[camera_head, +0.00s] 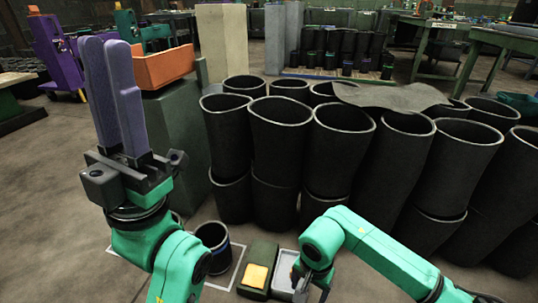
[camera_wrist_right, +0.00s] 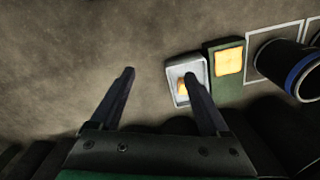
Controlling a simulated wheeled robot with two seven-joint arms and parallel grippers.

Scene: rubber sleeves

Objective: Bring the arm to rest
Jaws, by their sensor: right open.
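My left gripper (camera_head: 112,70) is raised at the left of the head view, its two purple fingers pointing up and close together. Nothing shows in it, and I cannot tell whether a gap is left between the fingers. My right arm (camera_head: 370,250) reaches in from the lower right, and its gripper is low and mostly cut off there. In the right wrist view my right gripper (camera_wrist_right: 159,74) is open and empty, its fingers apart over the floor. Its right fingertip overlaps a pale tray (camera_wrist_right: 173,90) in the picture; I cannot tell whether they touch.
A green block (camera_head: 258,252) with a yellow pad stands beside the tray (camera_head: 283,275). A black sleeve with a blue band (camera_head: 213,240) stands to their left. Several large black sleeves (camera_head: 280,140) stand stacked behind. An orange bin (camera_head: 165,68) sits on a green pedestal (camera_head: 180,130).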

